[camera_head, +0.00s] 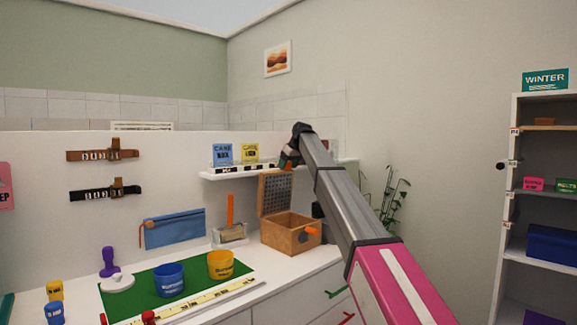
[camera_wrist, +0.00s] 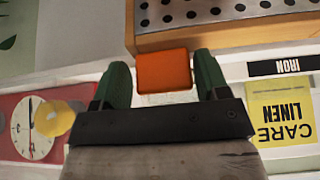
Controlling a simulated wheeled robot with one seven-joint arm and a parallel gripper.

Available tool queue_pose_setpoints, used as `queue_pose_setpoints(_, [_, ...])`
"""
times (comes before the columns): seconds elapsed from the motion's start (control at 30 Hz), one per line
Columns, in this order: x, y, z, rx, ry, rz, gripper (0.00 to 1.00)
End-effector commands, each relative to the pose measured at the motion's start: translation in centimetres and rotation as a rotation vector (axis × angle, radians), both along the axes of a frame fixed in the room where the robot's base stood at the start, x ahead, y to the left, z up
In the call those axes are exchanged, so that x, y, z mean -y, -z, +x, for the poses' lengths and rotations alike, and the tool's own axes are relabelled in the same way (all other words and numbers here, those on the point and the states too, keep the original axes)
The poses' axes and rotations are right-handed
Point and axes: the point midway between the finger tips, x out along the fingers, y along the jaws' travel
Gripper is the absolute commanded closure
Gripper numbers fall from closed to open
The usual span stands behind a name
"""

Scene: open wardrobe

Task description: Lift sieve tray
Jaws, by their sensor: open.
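The sieve tray (camera_head: 275,195) is a dark perforated panel in a wooden frame. It stands upright at the back of an open wooden box (camera_head: 283,238) on the white counter. In the wrist view the perforated panel (camera_wrist: 215,12) fills the top right, with an orange tab (camera_wrist: 163,71) at its wooden edge. My gripper (camera_wrist: 161,72) is open, its two green fingers on either side of the tab, with a narrow gap at each side. In the head view my gripper (camera_head: 289,156) is above the tray's top edge, partly hidden by my arm.
A white shelf (camera_head: 222,173) with blue and yellow care signs (camera_head: 251,153) is close behind. The wrist view shows a clock (camera_wrist: 35,128) at left. An orange knob (camera_head: 313,230) is on the box's right side. Blue and yellow cups (camera_head: 220,265) stand on a green mat (camera_head: 128,298).

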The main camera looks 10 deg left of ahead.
Motion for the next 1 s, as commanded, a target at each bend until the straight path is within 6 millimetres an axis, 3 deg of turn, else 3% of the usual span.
queue_pose_setpoints(0.07, [-0.2, 0.6, -0.5, -0.012, -0.008, -0.003, 0.21])
queue_pose_setpoints(0.27, [0.3, -0.4, -0.9, -0.012, -0.007, -0.003, 0.21])
queue_pose_setpoints(0.8, [4.1, -8.5, -3.2, 0.001, 0.0, 0.001, 0.21])
queue_pose_setpoints(1.0, [4.5, -9.3, -3.5, 0.0, 0.001, 0.001, 0.21])
